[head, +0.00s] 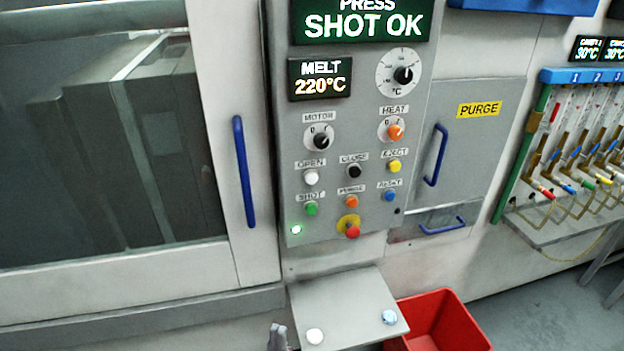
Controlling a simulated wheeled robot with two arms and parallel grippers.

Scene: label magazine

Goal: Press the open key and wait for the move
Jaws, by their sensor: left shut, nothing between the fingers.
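The open key is a white round button (311,177) under the OPEN label, at the left of the grey control panel (290,215). The display (362,24) above reads PRESS SHOT OK. Beside the open key are a black CLOSE key (354,171) and a yellow EJECT key (394,166). A green SHOT key (311,209) is below it. My left gripper (278,332) shows at the bottom edge, shut and empty, well below the panel and apart from the keys. My right gripper is out of view.
A grey shelf (345,300) with a white and a pale blue button juts out below the panel. A red bin (455,320) stands beside it. A window door (100,150) with a blue handle (243,172) is at left, a PURGE door (480,135) at right.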

